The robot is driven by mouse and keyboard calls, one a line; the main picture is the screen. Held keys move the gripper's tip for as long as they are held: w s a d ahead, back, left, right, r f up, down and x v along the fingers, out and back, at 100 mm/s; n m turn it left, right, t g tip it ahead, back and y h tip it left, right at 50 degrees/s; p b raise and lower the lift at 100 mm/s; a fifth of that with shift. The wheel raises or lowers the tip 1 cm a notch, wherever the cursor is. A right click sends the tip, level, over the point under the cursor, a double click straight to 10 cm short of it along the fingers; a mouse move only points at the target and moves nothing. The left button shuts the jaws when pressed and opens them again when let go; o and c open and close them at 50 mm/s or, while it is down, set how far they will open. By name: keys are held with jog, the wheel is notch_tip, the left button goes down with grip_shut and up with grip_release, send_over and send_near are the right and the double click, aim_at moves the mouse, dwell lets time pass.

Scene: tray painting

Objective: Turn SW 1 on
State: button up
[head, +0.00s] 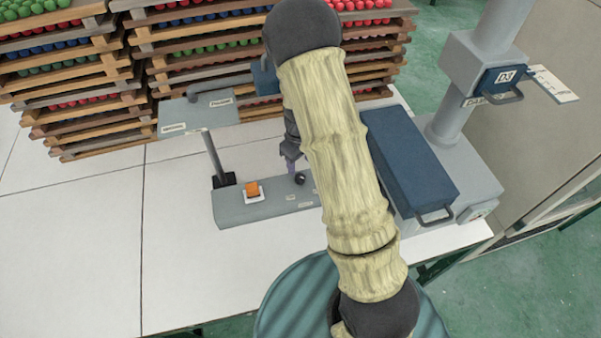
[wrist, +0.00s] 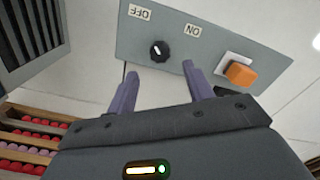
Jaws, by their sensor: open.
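A grey control box (head: 232,212) lies on the white table, with a black rotary knob (head: 299,178) and an orange switch (head: 253,188) on a white base. In the wrist view the knob (wrist: 160,51) sits between an OFF label (wrist: 139,12) and an ON label (wrist: 193,31). Its white mark appears to lean toward OFF. The orange switch (wrist: 240,74) is to the right. No SW 1 label is readable. My gripper (wrist: 158,70) is open and empty, its two purple fingers pointing at the box either side of the knob, apparently not touching it.
Stacked wooden trays of coloured balls (head: 70,95) stand at the back. A grey plate on a post (head: 215,155) rises behind the box. A blue box (head: 410,165) with a handle stands to the right. The table's left side (head: 80,230) is clear.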

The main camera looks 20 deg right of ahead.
aim_at(300, 177)
notch_tip(300, 177, down, 6)
jog(key=shift+d+f+p, duration=0.1)
jog(key=shift+f+p, duration=0.05)
jog(key=shift+p, duration=0.15)
jog(key=shift+f, duration=0.25)
jog(key=shift+s, duration=0.1)
jog(key=c, duration=1)
